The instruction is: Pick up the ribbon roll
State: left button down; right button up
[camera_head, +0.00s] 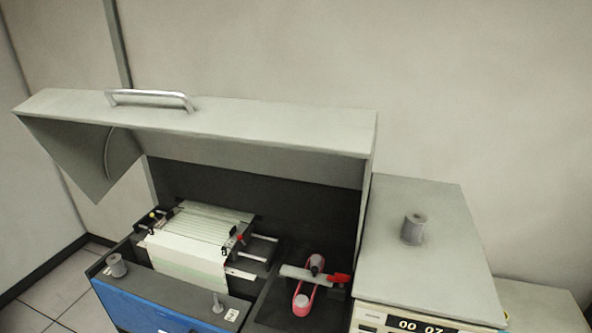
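A small grey roll-shaped cylinder (413,229), which looks like the ribbon roll, stands upright on the flat grey top of the right-hand cabinet (415,275). Inside the open machine, a pink-red loop (303,300) runs around two dark spools, with a light bar across it and a red lever (339,278) beside it. I cannot tell for sure whether the cylinder or a part of this loop is the ribbon roll. Neither of my grippers shows in the head view.
The machine's grey lid (240,125) with a metal handle (150,98) is raised. Striped paper (188,260) lies in the printer mechanism. A grey knob (117,265) sits on the left front edge. The cabinet top around the cylinder is clear.

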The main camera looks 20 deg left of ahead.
aim_at(117, 266)
jog(key=u, duration=2.05)
